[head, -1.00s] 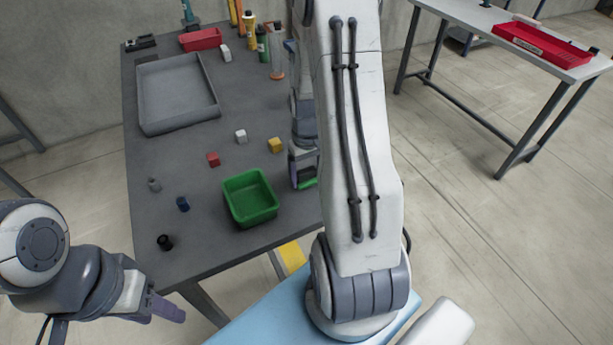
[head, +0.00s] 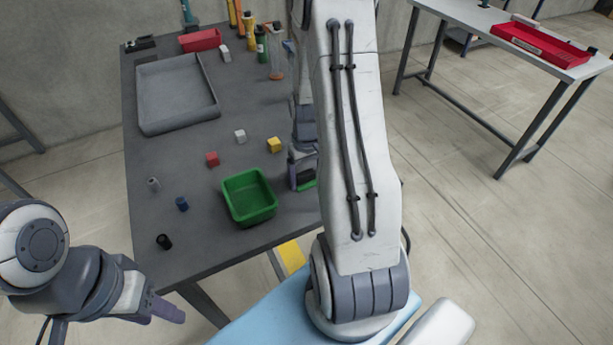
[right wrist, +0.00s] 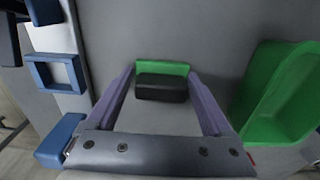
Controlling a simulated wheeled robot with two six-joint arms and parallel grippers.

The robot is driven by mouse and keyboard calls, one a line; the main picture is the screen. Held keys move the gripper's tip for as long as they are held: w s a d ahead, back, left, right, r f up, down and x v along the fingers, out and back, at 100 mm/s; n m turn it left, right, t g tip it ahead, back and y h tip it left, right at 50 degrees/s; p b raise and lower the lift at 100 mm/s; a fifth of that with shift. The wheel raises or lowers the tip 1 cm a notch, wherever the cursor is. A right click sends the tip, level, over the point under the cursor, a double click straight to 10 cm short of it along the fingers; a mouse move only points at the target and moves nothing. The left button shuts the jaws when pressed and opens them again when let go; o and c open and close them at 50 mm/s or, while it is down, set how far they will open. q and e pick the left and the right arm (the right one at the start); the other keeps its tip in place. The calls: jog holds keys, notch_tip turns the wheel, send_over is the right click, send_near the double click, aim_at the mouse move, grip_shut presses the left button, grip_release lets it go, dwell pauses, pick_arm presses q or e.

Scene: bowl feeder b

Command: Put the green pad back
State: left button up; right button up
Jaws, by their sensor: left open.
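The green pad shows in the right wrist view as a green strip (right wrist: 162,68) along a black block (right wrist: 162,88). In the head view the green strip (head: 308,184) is partly hidden by my right arm. My right gripper (right wrist: 161,72) has its two purple fingers on either side of the block, close to its ends. I cannot tell whether they touch it. The right gripper also shows in the head view (head: 303,180), low at the table's right side. My left gripper (head: 170,312) is open and empty, off the table's front left edge.
A green bin (head: 248,196) stands just left of the right gripper. Red (head: 212,159), yellow (head: 274,145) and white (head: 240,136) cubes lie behind it. A grey tray (head: 178,92), a red bin (head: 200,40) and several bottles stand farther back.

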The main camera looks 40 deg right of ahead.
aim_at(306, 174)
jog(key=shift+s+a+f, duration=0.15)
jog(key=shift+a+f, duration=0.1)
jog(key=shift+f, duration=0.2)
jog(key=shift+r+p, duration=0.3)
jog(key=shift+r, duration=0.05)
notch_tip(306, 174, up, 12)
jog(key=r+p, duration=0.1)
jog(key=s+a+r+n, duration=0.1)
jog(key=a+r+n, duration=0.15)
jog(key=a, duration=0.75)
jog(key=s+a+r+n, duration=0.1)
jog(key=a+n, duration=0.2)
jog(key=a, duration=0.7)
jog(key=s+a+r+n+y, duration=0.1)
jog(key=s+a+n, duration=0.3)
jog(key=s+a, duration=0.6)
jog(key=s, duration=0.4)
jog(key=shift+a+r, duration=0.3)
jog(key=shift+r, duration=0.1)
jog(key=shift+w+n, duration=0.1)
jog(key=shift+n, duration=0.15)
